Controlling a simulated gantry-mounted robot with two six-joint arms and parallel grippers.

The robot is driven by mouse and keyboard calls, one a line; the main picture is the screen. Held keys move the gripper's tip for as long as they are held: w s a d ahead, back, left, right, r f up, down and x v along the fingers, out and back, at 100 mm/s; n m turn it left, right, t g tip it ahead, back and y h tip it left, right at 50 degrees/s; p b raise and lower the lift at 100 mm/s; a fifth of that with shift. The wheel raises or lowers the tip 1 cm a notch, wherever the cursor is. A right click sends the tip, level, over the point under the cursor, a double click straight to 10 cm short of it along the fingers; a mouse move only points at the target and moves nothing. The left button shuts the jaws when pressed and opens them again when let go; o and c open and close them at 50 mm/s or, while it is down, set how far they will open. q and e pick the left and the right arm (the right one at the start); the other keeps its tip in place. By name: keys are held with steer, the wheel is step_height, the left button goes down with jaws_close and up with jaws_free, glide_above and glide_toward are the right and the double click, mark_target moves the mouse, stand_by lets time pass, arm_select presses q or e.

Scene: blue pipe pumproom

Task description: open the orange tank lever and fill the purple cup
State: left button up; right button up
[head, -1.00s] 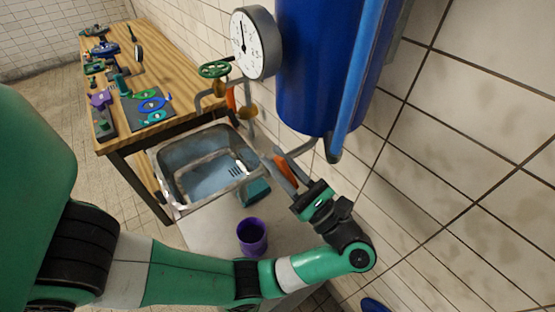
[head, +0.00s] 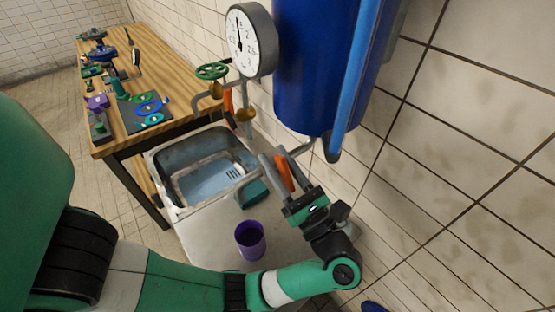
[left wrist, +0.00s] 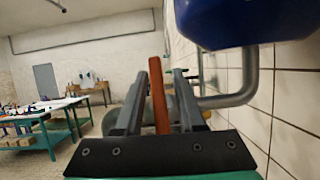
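The blue tank (head: 318,65) hangs on the tiled wall, with a grey pipe (head: 302,148) below it. The orange tank lever (head: 284,174) points from there toward my left gripper (head: 279,171). The left gripper is open, with one finger on each side of the lever. In the left wrist view the lever (left wrist: 158,95) stands upright between the fingers, and the tank's underside (left wrist: 250,20) shows above. The purple cup (head: 250,240) stands upright and open on the pale counter, below and left of the gripper. My right gripper is out of view.
A metal sink (head: 205,165) lies left of the lever, with a teal block (head: 253,193) on its near-right side. A gauge (head: 250,38), a green valve wheel (head: 212,71) and pipes are along the wall. A wooden workbench (head: 165,75) with parts stands behind.

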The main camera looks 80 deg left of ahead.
mark_target(291, 184)
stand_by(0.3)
arm_select(q)
steer(key=b+v, duration=0.3)
steer(key=v, duration=0.8)
steer(key=shift+f, duration=0.1)
steer(key=shift+w+d, duration=0.1)
steer(key=shift+d, duration=0.15)
